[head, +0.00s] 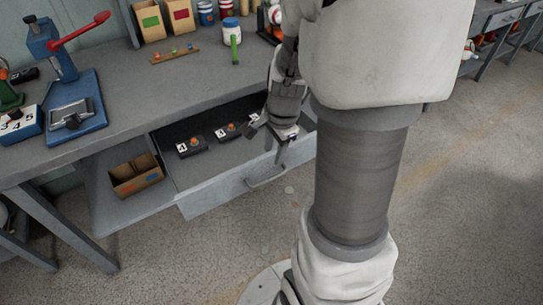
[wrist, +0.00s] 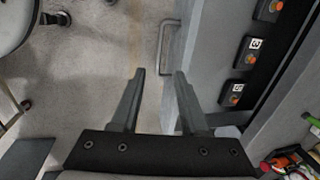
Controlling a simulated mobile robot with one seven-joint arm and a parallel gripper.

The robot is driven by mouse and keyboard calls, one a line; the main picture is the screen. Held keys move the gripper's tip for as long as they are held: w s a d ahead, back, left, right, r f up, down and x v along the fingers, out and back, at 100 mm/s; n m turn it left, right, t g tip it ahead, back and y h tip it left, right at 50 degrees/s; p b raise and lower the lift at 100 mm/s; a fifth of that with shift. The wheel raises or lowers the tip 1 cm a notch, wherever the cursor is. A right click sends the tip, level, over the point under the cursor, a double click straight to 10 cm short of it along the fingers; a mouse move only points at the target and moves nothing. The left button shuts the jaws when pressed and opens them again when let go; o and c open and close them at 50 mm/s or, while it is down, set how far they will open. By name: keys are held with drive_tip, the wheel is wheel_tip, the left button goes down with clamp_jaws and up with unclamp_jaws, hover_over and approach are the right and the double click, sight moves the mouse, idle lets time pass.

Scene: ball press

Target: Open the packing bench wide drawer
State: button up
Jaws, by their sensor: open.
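The wide drawer (head: 235,186) is pulled well out from under the grey packing bench (head: 120,105). Its dark inside shows black blocks with number labels and orange buttons (head: 192,147). The bar handle (head: 267,178) is on the drawer's front face; it also shows in the wrist view (wrist: 163,48), just beyond the fingertips. My gripper (head: 265,147) is over the right part of the drawer, near the front edge. In the wrist view my gripper (wrist: 159,74) has its two fingers apart with nothing between them. It is not holding the handle.
An open shelf left of the drawer holds a cardboard box (head: 137,178). A blue press with a red lever (head: 68,90) stands on the bench, with jars (head: 231,32) and bins (head: 150,22) at the back. The floor (head: 180,260) in front of the drawer is clear.

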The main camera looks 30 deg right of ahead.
drive_tip(key=r, duration=0.1)
drive_tip(key=r+p, duration=0.1)
drive_tip(key=r, duration=0.1)
drive_tip(key=s+r, duration=0.1)
drive_tip(key=r, duration=0.1)
drive_tip(key=shift+f, duration=0.1)
drive_tip(key=s+a+r+n+t+p, duration=0.1)
drive_tip(key=s+a+r+n+t, duration=0.1)
drive_tip(key=s+a+r+n, duration=0.5)
drive_tip(key=s+a+r+n+t, duration=0.25)
drive_tip(key=a+r+n, duration=0.25)
drive_tip(key=r+n, duration=0.45)
wheel_tip(320, 180, up, 10)
drive_tip(key=g+p, duration=0.1)
drive_tip(key=p, duration=1)
drive_tip(key=shift+s+n, duration=0.3)
drive_tip(key=shift+n, duration=0.15)
drive_tip(key=shift+f, duration=0.15)
